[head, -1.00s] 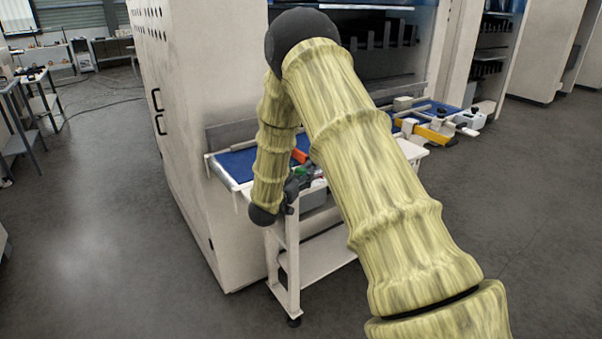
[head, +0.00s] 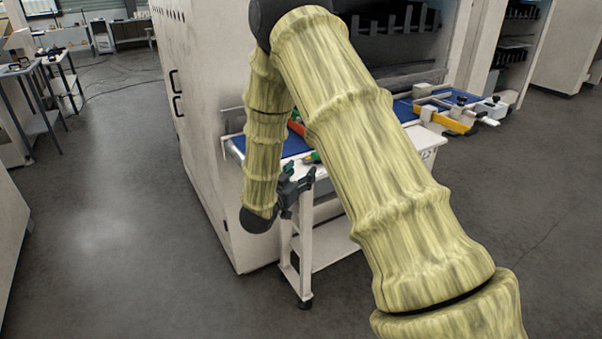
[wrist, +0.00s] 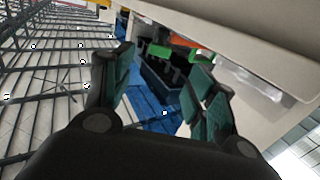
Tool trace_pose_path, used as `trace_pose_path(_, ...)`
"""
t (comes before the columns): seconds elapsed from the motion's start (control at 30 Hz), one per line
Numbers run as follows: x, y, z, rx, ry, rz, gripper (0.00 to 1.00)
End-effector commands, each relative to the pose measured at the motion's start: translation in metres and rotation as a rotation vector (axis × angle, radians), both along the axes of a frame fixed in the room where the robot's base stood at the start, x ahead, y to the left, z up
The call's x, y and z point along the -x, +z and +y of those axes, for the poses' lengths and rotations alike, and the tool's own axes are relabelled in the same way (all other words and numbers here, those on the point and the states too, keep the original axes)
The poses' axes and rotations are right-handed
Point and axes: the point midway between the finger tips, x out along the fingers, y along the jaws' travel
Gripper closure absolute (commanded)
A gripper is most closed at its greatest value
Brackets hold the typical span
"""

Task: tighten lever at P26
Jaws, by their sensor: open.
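I cannot make out a P26 label or tell which part is its lever. A red-orange part (head: 297,127) lies on the blue-topped bench (head: 236,143), partly behind my arm. A green part (head: 313,157) sits near the bench's front edge. The wrist view shows an orange part (wrist: 187,41) and green parts (wrist: 197,53) beyond the fingers, by a dark open box (wrist: 160,78). My gripper (head: 299,182) is at the bench's front left corner, beside its white leg. In the wrist view my gripper (wrist: 163,66) is open, with nothing between its fingers.
A large beige machine (head: 205,100) stands behind the bench. A yellow-orange bar and grey clamp-like parts (head: 487,108) stick out at the bench's right. A lower white shelf (head: 330,245) is under the bench. Grey floor (head: 110,220) is clear at left.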

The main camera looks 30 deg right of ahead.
Motion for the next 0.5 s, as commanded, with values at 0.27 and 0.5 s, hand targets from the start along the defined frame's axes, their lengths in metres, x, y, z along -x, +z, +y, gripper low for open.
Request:
trace_pose_path(0.27,0.004,-0.003,-0.007,-0.027,0.004,-0.035,0.83)
trace_pose_path(0.5,0.02,-0.011,-0.029,-0.15,0.034,-0.196,1.0)
